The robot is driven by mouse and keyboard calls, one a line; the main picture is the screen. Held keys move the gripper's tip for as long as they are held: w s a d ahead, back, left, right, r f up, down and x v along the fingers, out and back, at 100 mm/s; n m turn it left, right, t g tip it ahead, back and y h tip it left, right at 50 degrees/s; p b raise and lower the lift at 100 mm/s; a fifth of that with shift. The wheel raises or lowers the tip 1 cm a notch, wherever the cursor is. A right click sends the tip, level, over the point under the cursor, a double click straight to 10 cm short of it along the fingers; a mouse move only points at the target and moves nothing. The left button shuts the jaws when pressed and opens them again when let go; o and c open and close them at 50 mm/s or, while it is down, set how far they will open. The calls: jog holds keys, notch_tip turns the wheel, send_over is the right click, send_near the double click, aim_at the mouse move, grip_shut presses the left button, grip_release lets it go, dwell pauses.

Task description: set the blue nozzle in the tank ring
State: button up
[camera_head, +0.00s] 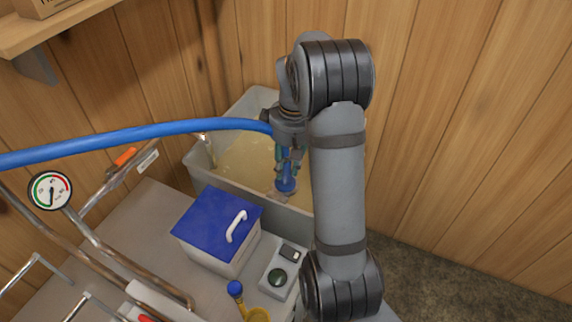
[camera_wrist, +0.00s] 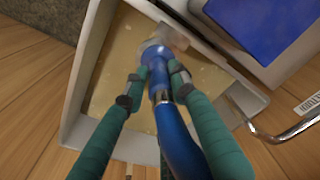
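The blue nozzle (camera_head: 286,184) points down over the pale tank, at its near wall, with a blue hose running from its upper end. In the wrist view the nozzle (camera_wrist: 157,60) lies between the green fingers of my gripper (camera_wrist: 158,77), which are shut on it. The head view shows my gripper (camera_head: 288,160) above the tank's near side. A translucent grey piece, apparently the tank ring (camera_head: 277,197), is at the near wall by the nozzle's lower end. It is partly hidden, and I cannot tell whether the nozzle sits inside it.
The tank (camera_head: 199,170) holds tan liquid. The blue hose (camera_head: 130,138) arches left across the view. A blue-lidded box (camera_head: 215,222) with a white handle stands close in front. Metal pipes and a gauge (camera_head: 50,190) are at left; wooden walls stand behind.

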aim_at(288, 154)
jog(key=o, duration=0.5)
jog(key=shift+o, duration=0.9)
jog(key=o, duration=0.4)
jog(key=shift+c, duration=0.2)
jog(key=shift+o, duration=0.6)
jog(key=shift+r, duration=0.1)
jog(key=shift+s+d+r+p, duration=0.1)
jog(key=shift+d+r+p, duration=0.1)
jog(key=shift+r+p, duration=1.6)
jog(key=shift+s+d+r+p, duration=0.1)
jog(key=shift+d+r+p, duration=0.05)
jog(key=shift+r+p, duration=1.65)
jog(key=shift+r+b, duration=0.3)
jog(key=shift+b, duration=0.05)
